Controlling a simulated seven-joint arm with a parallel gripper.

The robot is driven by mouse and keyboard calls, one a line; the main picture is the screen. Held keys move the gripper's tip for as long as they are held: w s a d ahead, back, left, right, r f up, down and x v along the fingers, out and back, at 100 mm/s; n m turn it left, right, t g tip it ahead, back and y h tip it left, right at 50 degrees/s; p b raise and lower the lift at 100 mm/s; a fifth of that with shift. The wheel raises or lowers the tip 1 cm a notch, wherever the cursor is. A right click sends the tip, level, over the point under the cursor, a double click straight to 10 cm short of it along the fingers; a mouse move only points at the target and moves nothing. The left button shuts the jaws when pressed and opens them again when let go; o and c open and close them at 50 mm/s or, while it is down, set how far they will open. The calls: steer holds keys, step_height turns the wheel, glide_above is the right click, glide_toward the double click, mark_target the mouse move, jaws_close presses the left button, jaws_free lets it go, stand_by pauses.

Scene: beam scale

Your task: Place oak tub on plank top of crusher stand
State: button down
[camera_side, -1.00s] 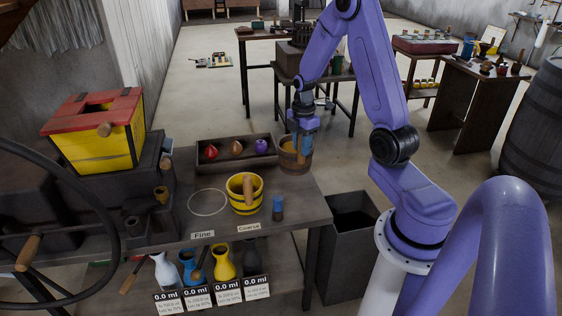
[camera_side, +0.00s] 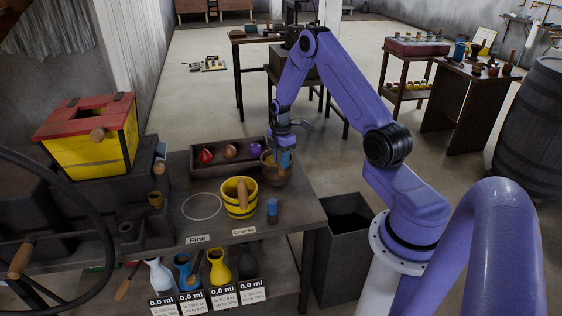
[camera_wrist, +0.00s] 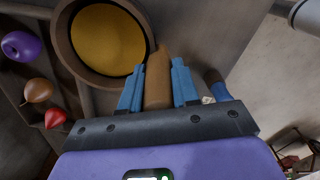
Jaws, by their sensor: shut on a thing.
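The oak tub (camera_side: 276,172) is a brown wooden bucket at the right end of the workbench, overlapping the tray's corner in the side view. In the wrist view the tub (camera_wrist: 67,50) shows a dark rim and a golden-brown inside. My gripper (camera_side: 284,160) is at its near right side. In the wrist view my gripper (camera_wrist: 158,88) is shut on the tub's upright wooden handle, one blue finger on each side. I cannot tell whether the tub touches the bench. The crusher (camera_side: 98,140), yellow with a red top, stands on a dark stand at the left.
A yellow-and-black tub (camera_side: 238,207) and a small blue-topped object (camera_side: 272,211) stand on the bench (camera_side: 300,215). A tray (camera_side: 202,170) holds red, brown and purple pieces. A white ring (camera_side: 201,207) marks the bench. A dark open bin (camera_side: 347,235) stands right of it.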

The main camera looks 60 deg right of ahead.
steer(key=shift+w+f, duration=0.1)
steer(key=shift+f, duration=0.55)
steer(key=c, duration=0.8)
jaws_free()
